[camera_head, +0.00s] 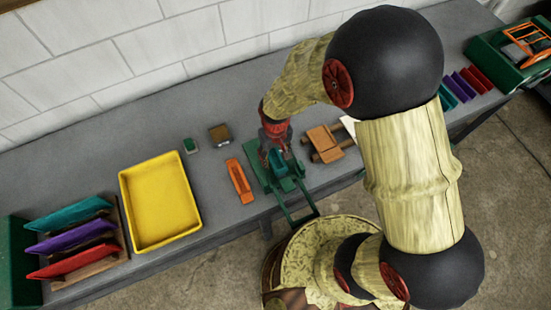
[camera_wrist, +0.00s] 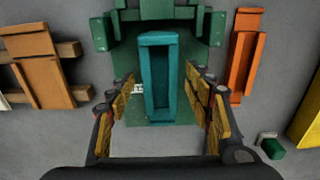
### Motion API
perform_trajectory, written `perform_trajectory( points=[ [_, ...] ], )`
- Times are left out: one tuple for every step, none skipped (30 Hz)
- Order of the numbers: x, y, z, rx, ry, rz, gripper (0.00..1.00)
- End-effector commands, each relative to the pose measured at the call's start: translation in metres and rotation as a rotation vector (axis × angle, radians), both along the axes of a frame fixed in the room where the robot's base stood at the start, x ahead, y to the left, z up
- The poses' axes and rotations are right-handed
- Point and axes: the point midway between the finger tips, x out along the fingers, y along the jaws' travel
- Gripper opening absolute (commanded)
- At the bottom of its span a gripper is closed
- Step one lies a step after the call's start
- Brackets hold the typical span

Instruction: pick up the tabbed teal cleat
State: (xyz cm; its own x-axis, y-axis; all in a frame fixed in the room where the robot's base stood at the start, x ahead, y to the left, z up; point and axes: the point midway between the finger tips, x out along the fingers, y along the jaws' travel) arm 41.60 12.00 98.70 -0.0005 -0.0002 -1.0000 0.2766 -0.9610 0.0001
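A teal cleat (camera_wrist: 152,92), a narrow open trough shape, rests on a green bench tool (camera_wrist: 125,62) in the wrist view. In the head view the teal cleat (camera_head: 279,162) shows as a small patch below my gripper (camera_head: 274,146), partly hidden by it, with the green tool (camera_head: 297,193) around it. In the wrist view my gripper (camera_wrist: 162,84) is open, with one yellow-padded finger on each side of the cleat and gaps between. I cannot make out a tab on it for certain.
An orange piece (camera_head: 239,181) and a yellow tray (camera_head: 160,202) lie left of the tool. A brown wooden piece (camera_head: 324,143) lies right. Racked teal (camera_head: 69,214), purple and red strips stand far left. Small green and brown blocks lie behind.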

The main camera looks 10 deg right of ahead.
Motion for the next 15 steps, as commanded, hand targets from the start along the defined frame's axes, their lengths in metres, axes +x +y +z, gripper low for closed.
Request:
perform_trajectory(
  points=[
    [0.0, 0.0, 0.0001, 0.0, 0.0, 0.0, 0.47],
    [0.0, 0.0, 0.0001, 0.0, 0.0, 0.0, 0.45],
    [0.0, 0.0, 0.0002, 0.0, 0.0, 0.0, 0.43],
    [0.0, 0.0, 0.0002, 0.0, 0.0, 0.0, 0.41],
    [0.0001, 0.0, 0.0002, 0.0, 0.0, 0.0, 0.4],
    [0.0, 0.0, 0.0002, 0.0, 0.0, 0.0, 0.37],
    [0.0, 0.0, 0.0002, 0.0, 0.0, 0.0, 0.36],
    [0.0001, 0.0, 0.0002, 0.0, 0.0, 0.0, 0.34],
    [0.0001, 0.0, 0.0002, 0.0, 0.0, 0.0, 0.32],
    [0.0001, 0.0, 0.0003, 0.0, 0.0, 0.0, 0.3],
    [0.0001, 0.0, 0.0003, 0.0, 0.0, 0.0, 0.28],
    [0.0001, 0.0, 0.0003, 0.0, 0.0, 0.0, 0.26],
    [0.0001, 0.0, 0.0003, 0.0, 0.0, 0.0, 0.24],
    [0.0001, 0.0, 0.0003, 0.0, 0.0, 0.0, 0.23],
    [0.0001, 0.0, 0.0003, 0.0, 0.0, 0.0, 0.2]
  ],
)
